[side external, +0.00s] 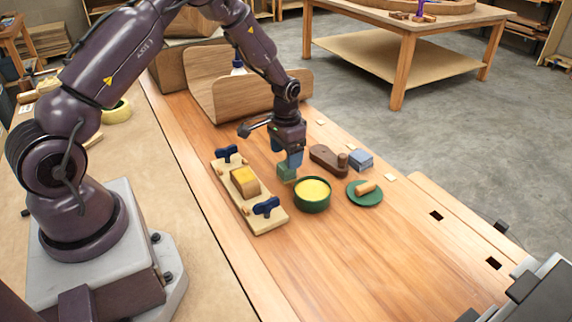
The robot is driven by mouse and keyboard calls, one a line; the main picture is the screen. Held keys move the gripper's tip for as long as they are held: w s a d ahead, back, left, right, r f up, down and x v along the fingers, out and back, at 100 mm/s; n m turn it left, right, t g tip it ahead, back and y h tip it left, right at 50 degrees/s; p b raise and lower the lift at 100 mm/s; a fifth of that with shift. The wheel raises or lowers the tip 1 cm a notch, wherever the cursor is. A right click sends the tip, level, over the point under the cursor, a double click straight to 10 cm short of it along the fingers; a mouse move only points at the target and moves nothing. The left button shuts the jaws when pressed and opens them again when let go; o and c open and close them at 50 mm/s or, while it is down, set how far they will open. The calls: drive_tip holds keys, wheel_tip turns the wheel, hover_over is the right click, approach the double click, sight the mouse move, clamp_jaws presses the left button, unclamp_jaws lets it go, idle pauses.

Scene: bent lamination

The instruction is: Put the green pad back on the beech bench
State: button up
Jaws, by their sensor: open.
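A small green block (286,173), which looks like the green pad, is directly below my gripper, just behind a green bowl (313,206). My gripper (286,157) points down with its blue fingers open, the nearer fingertip close to the pad's top. I cannot tell whether they touch or whether the pad lies between the fingers. The pad appears to be on the beech bench (330,255), but the bowl and fingers make its underside hard to see.
The bowl holds yellow material. A wooden jig (266,217) with blue clamps is to the left. A dark brown wooden tool (325,160), a blue block (361,160) and a green dish (373,200) with a wooden piece are to the right. Bent plywood (215,95) stands behind. The front bench is clear.

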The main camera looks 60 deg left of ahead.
drive_tip(key=s+d+r+t, duration=0.1)
drive_tip(key=s+d+r, duration=0.1)
drive_tip(key=r, duration=0.6)
drive_tip(key=s+d+r+t, duration=0.1)
drive_tip(key=s+d+r, duration=0.15)
drive_tip(key=r, duration=0.55)
drive_tip(key=s+d+r, duration=0.2)
drive_tip(key=s+r, duration=0.1)
drive_tip(key=r, duration=0.5)
drive_tip(key=s+d+r+t, duration=0.1)
drive_tip(key=s+d+r, duration=0.2)
drive_tip(key=s, duration=0.4)
drive_tip(key=s+d+r+t, duration=0.2)
drive_tip(key=s+d, duration=0.1)
drive_tip(key=s, duration=0.5)
drive_tip(key=shift+s+r+t, duration=0.3)
drive_tip(key=shift+r, duration=0.1)
